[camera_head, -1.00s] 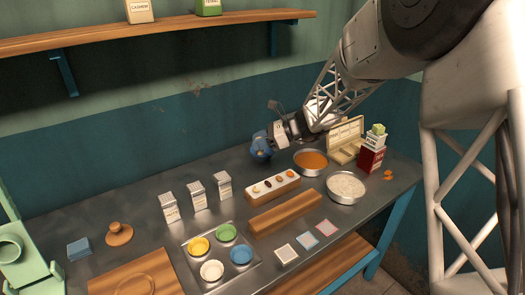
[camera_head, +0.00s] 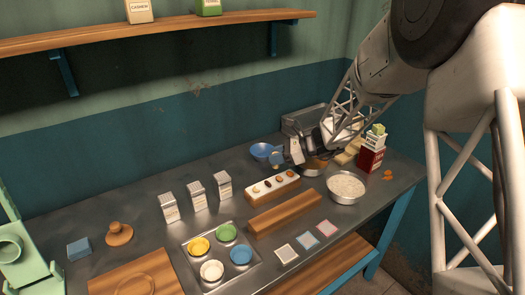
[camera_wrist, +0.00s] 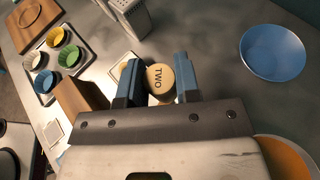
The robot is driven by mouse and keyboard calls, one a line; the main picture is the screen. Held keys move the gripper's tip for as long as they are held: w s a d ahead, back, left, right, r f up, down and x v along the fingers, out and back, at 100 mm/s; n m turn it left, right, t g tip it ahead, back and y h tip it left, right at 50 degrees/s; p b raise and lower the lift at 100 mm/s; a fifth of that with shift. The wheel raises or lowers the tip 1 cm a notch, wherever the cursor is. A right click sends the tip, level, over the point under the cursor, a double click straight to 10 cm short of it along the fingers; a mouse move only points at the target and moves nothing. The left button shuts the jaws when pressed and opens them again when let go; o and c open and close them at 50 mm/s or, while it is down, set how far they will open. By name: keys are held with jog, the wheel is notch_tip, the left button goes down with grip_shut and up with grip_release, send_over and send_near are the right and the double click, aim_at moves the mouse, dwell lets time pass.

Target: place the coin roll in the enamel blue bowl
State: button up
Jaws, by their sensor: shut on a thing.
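The coin roll (camera_wrist: 160,84), a tan round-ended piece marked "TWO", shows end-on between the two blue fingers of my gripper (camera_wrist: 158,88) in the wrist view. My gripper is shut on it. In the head view my gripper (camera_head: 278,158) is above the back of the table, just right of the blue bowl; the roll is not clear there. The enamel blue bowl (camera_head: 262,151) stands on the table near the back wall. It looks empty in the wrist view (camera_wrist: 272,53), to the right of the fingers and apart from the roll.
A long white tray (camera_head: 272,188) with several small items lies in front of my gripper. The orange-filled pan (camera_head: 315,168) is partly hidden by my arm. A pale-filled pan (camera_head: 346,187) and red box (camera_head: 371,158) stand right. Several cartons (camera_head: 197,196) stand left of the bowl.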

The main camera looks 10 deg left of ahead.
send_over(266, 161)
jog(key=shift+w+f, duration=0.45)
jog(key=shift+f, duration=0.25)
dwell(0.4)
jog(key=shift+f, duration=1.75)
jog(key=shift+f, duration=0.6)
jog(key=o, duration=1)
jog(key=shift+c, duration=0.2)
jog(key=shift+r, duration=0.1)
